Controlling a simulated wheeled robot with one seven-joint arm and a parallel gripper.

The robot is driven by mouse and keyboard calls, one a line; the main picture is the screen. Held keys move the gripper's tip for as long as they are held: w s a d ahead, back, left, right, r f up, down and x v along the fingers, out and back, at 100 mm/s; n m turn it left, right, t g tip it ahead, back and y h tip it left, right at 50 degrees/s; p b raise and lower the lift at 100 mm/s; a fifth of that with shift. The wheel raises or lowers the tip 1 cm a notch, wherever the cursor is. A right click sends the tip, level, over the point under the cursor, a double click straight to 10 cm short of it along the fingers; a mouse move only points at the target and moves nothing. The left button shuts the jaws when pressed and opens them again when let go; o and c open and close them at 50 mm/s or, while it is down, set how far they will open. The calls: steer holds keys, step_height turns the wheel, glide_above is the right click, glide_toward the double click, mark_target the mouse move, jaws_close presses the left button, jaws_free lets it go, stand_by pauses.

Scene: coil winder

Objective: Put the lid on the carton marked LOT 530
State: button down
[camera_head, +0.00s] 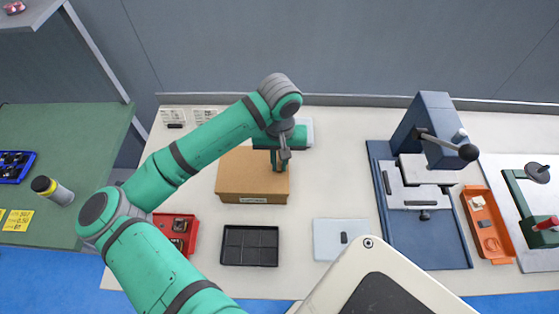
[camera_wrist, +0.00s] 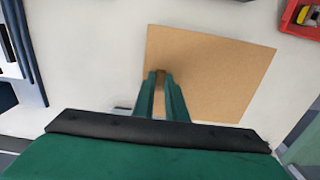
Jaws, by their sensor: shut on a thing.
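A brown cardboard carton (camera_head: 253,197) stands on the white bench with a pale label on its front; the label's print is too small to read. A flat brown lid (camera_head: 243,165) covers its top in the head view, and its square face fills the middle of the wrist view (camera_wrist: 215,75). My gripper (camera_head: 279,167) is over the right part of the lid. In the wrist view my gripper (camera_wrist: 161,76) is shut on a small brown grip on the lid, near one edge. Whether the lid rests fully on the carton or hovers slightly, I cannot tell.
In front are a red bin (camera_head: 180,228), a black divided tray (camera_head: 250,246) and a pale plate (camera_head: 330,240). A dark blue press (camera_head: 428,135) and an orange tray (camera_head: 485,222) stand right. Small cards (camera_head: 172,115) stand at the back. Bare bench lies right of the carton.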

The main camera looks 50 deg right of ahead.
stand_by(0.3)
steer(key=c, duration=1.7)
jaws_free()
steer(key=shift+o, duration=0.6)
steer(key=o, duration=0.4)
steer(key=shift+c, duration=0.2)
steer(key=shift+r, duration=3.45)
